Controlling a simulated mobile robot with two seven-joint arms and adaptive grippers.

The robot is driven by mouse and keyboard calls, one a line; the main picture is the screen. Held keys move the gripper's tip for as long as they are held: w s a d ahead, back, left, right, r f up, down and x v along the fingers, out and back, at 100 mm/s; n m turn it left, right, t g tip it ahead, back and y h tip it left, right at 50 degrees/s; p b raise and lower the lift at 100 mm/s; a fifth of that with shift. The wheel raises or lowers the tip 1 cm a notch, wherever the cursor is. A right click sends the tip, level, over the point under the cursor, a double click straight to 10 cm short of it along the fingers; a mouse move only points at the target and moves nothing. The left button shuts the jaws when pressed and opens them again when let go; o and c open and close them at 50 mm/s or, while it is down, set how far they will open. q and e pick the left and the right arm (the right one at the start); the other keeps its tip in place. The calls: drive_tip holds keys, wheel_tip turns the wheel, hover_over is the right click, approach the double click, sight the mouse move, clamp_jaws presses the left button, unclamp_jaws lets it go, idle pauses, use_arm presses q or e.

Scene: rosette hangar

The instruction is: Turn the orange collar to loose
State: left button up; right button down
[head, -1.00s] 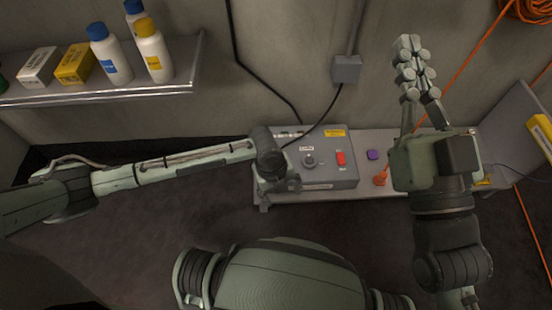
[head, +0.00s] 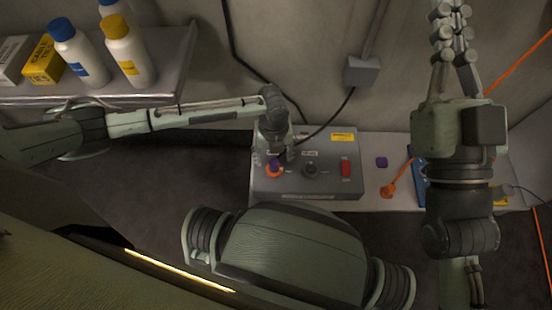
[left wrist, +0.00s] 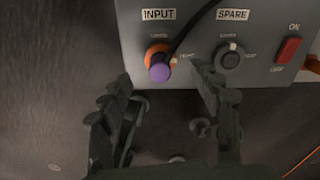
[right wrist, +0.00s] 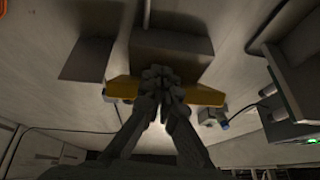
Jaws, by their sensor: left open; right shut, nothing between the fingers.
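The orange collar (head: 267,172) sits around a purple plug (head: 274,163) at the left of the grey box (head: 310,190) on the bench. In the left wrist view the collar (left wrist: 152,51) is under the INPUT label, with the purple plug (left wrist: 160,73) standing out of it and a pale mark at the collar's right side. My left gripper (head: 279,152) is open at the collar; in its wrist view the fingers (left wrist: 163,88) are spread either side below the plug, not closed on it. My right gripper (head: 452,22) is shut and empty, pointing up away from the box.
Right of the collar are a dark SPARE knob (head: 310,171) and a red switch (head: 346,169). A shelf (head: 165,85) with bottles and boxes is at upper left.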

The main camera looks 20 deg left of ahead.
sight(274, 162)
use_arm(q)
wheel_tip(274, 162, down, 5)
drive_tip(key=shift+s+r+b, duration=0.1)
drive_tip(key=shift+r+b, duration=0.05)
drive_tip(key=shift+b, duration=0.45)
drive_tip(key=shift+f, duration=0.75)
use_arm(e)
drive_tip(key=r+t, duration=0.1)
drive_tip(key=s+d+r+t, duration=0.1)
drive_tip(key=s+r+t, duration=0.1)
drive_tip(key=shift+s+d+r+y, duration=0.1)
drive_tip(key=shift+d+y, duration=0.15)
drive_tip(key=shift+y, duration=0.05)
use_arm(q)
drive_tip(key=shift+c, duration=0.5)
